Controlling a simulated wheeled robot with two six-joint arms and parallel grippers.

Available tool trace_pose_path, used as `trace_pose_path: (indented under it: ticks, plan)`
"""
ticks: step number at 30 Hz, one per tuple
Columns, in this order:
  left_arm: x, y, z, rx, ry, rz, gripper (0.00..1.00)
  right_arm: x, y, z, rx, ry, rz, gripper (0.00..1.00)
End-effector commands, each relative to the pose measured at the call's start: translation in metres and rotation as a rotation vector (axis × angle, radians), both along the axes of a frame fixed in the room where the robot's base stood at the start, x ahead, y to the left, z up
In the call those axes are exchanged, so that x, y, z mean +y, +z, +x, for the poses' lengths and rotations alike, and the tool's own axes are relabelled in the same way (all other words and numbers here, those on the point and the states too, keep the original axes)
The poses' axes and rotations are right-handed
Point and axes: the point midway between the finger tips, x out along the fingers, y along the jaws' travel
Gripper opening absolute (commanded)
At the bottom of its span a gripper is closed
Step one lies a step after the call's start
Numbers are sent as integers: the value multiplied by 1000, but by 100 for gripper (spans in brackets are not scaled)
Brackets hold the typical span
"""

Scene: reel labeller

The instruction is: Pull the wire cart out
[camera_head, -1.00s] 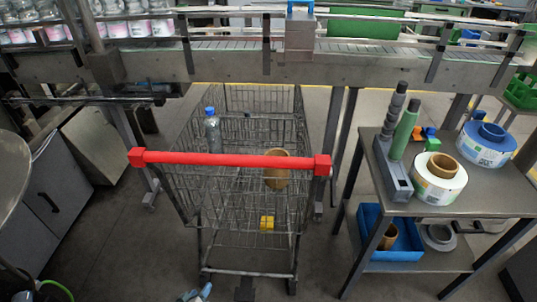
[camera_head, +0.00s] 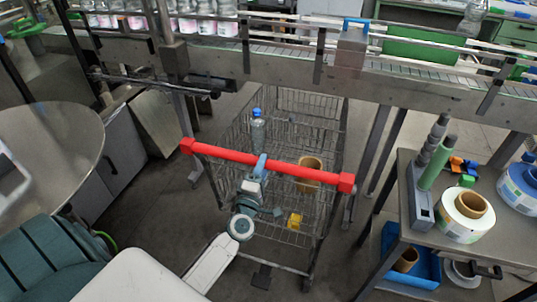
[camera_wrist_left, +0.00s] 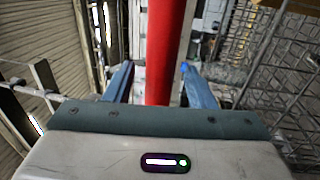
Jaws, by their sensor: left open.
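The wire cart (camera_head: 322,128) stands on the floor, its far part under the conveyor. Its red handle bar (camera_head: 225,153) crosses the near top side, slanting down to the right. My left gripper (camera_head: 260,166) is at the handle, left of its middle. In the left wrist view the red handle (camera_wrist_left: 165,50) runs between the two blue fingers of the left gripper (camera_wrist_left: 160,85). The fingers are open, with a gap on each side of the bar. In the cart are a blue-capped bottle (camera_head: 258,131), a brown cardboard roll (camera_head: 309,170) and a yellow block (camera_head: 295,221). My right gripper is out of view.
The conveyor (camera_head: 285,71) with bottles (camera_head: 190,22) spans the back. At right a small table (camera_head: 407,185) holds reels, with a blue bin (camera_head: 428,270) on its lower shelf. A round grey table (camera_head: 50,150) is at left.

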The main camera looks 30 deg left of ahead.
Motion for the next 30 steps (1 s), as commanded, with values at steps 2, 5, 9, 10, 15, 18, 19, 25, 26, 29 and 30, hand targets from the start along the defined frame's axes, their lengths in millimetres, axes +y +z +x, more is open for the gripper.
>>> trace_pose_path:
  ticks: [2, 5, 9, 10, 15, 18, 19, 25, 26, 29, 30]
  plan:
    - [3, 5, 14, -1, 0, 0, 50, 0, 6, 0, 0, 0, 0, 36]
    - [6, 7, 27, 0, -1, 0, 50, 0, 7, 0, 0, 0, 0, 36]
    - [9, 8, 38, 1, -1, 0, 50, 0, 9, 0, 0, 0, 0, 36]
    - [9, 8, 39, 1, -1, 0, 50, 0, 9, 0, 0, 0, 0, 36]
    - [10, 8, 41, 1, -1, 0, 50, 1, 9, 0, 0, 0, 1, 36]
    - [9, 8, 41, 1, -1, 1, 50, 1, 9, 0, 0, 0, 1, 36]
    - [9, 7, 41, 1, -1, 1, 50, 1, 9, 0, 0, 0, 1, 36]
    - [10, 8, 41, 1, -1, 1, 11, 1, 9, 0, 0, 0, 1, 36]
    - [10, 8, 41, 1, -1, 1, 5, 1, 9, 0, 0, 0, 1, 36]
    - [10, 7, 41, 2, -1, 1, 0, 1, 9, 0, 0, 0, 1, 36]
    - [10, 7, 41, 2, -1, 1, 0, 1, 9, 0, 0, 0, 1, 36]
